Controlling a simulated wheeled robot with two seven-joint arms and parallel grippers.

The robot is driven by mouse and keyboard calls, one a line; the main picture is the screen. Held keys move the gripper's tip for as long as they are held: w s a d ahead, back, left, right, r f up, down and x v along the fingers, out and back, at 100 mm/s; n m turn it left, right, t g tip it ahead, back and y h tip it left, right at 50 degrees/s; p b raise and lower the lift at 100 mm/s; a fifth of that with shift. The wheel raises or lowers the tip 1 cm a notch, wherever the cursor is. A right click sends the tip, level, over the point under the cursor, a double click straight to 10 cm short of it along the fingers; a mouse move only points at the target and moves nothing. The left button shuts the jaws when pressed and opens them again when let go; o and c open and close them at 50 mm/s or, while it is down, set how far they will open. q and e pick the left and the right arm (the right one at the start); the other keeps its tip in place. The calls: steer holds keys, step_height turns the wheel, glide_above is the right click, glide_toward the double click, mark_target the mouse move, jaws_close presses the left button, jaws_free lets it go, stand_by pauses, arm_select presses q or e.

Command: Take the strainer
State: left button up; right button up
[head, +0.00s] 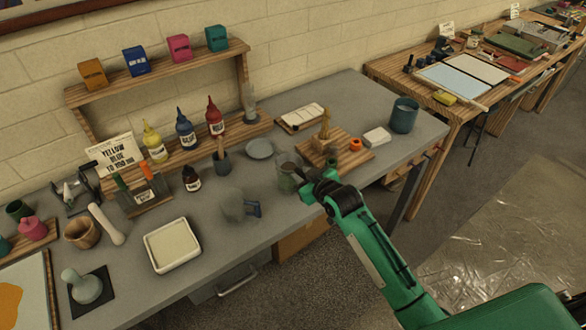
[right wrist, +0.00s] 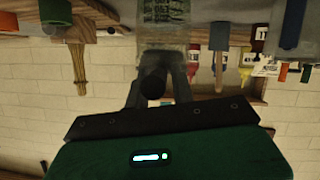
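My right gripper (head: 305,178) reaches in from the lower right and is over the front edge of the grey table, next to a clear jar (head: 287,181). In the right wrist view, a dark round-ended piece (right wrist: 153,83) sits between the dark fingers. I cannot tell whether it is gripped or which thing it belongs to. The clear labelled jar also shows at the top of the right wrist view (right wrist: 166,11). A hazy grey, see-through piece (head: 232,205) with a blue part beside it looks like the strainer. It lies on the table left of the gripper. My left gripper is out of view.
A white tray (head: 172,246) stands front left of the strainer-like piece. A wooden board (head: 352,152) with a peg, a white block (head: 376,136) and a teal cup (head: 404,115) are to the right. Colour bottles (head: 185,134) line the back.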

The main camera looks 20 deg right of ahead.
jaws_close()
